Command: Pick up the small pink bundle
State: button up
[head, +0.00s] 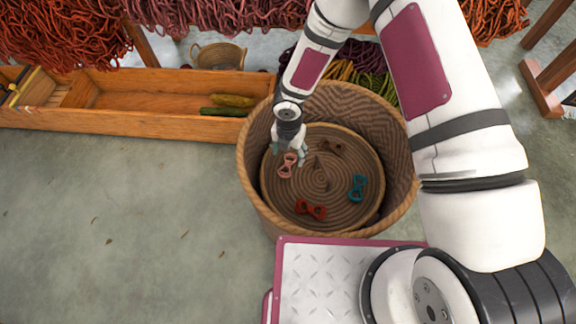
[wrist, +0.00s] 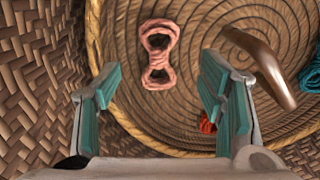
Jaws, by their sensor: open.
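The small pink bundle (head: 287,166) is a figure-eight skein lying on the coiled base inside the woven basket (head: 403,187). In the wrist view the pink bundle (wrist: 157,52) lies ahead of the fingers, toward the upper middle and between their lines. My gripper (head: 290,154) reaches down into the basket and is close to the bundle in the head view. Its teal-padded fingers (wrist: 160,100) are apart with nothing between them. I cannot tell the exact height above the bundle.
A red bundle (head: 311,209), a teal bundle (head: 358,187) and a brown item (head: 330,146) also lie in the basket. The basket's high woven wall (wrist: 40,85) is close on the left. A wooden trough (head: 140,117) stands outside, left of the basket.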

aim_at(289, 160)
jog(key=shift+w+f+b, duration=0.2)
jog(key=shift+f+b, duration=0.5)
jog(key=shift+f, duration=0.7)
jog(key=shift+w+f+b, duration=0.2)
jog(key=shift+f+b, duration=0.45)
jog(key=shift+f, duration=0.7)
jog(key=shift+r, duration=0.1)
jog(key=c, duration=0.9)
